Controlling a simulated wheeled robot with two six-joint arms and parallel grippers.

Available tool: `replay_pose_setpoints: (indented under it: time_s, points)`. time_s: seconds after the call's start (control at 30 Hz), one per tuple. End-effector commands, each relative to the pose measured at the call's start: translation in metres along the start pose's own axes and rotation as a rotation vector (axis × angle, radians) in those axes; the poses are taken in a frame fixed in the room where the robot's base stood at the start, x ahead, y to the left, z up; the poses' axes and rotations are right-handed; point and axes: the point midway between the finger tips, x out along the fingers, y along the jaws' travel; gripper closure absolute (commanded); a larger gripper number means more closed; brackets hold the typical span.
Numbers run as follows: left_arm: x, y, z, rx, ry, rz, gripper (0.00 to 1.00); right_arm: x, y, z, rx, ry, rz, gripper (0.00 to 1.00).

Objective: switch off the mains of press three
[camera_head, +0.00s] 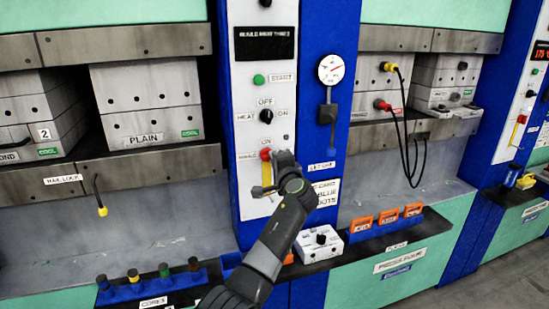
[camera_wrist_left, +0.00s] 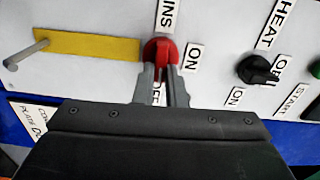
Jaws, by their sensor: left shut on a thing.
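The red mains knob (camera_head: 265,154) sits on the white control panel (camera_head: 246,105) of the middle press, under a display (camera_head: 264,44) with text too small to read surely. In the left wrist view the red knob (camera_wrist_left: 160,50) is between an "ON" label (camera_wrist_left: 194,58) and a partly hidden "OFF" label. Its raised grip runs roughly in line with the fingers; I cannot tell which end is the pointer. My left gripper (camera_wrist_left: 161,84) is shut on the knob; it also shows in the head view (camera_head: 272,160). My right gripper is not in view.
A black heat knob (camera_head: 266,116) and a green start button (camera_head: 258,79) are above on the panel. A yellow strip (camera_wrist_left: 85,45) with a metal peg is beside the red knob. A small white box (camera_head: 318,243) and orange-handled pieces (camera_head: 388,216) stand to the right.

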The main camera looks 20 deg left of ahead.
Motion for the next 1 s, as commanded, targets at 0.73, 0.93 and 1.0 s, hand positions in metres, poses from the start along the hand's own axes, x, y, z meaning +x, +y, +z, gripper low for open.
replay_pose_setpoints:
  time_s: [0.73,0.93,1.0]
  points:
    - [0.0001,0.0006,0.0000,0.076,0.000,-0.001,0.87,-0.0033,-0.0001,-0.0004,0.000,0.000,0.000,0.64]
    - [0.0001,0.0007,0.0000,0.074,0.000,0.000,0.67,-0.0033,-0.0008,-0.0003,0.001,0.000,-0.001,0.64]
    - [0.0001,0.0007,0.0001,0.074,0.000,0.000,0.67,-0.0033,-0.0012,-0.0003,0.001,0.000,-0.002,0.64]
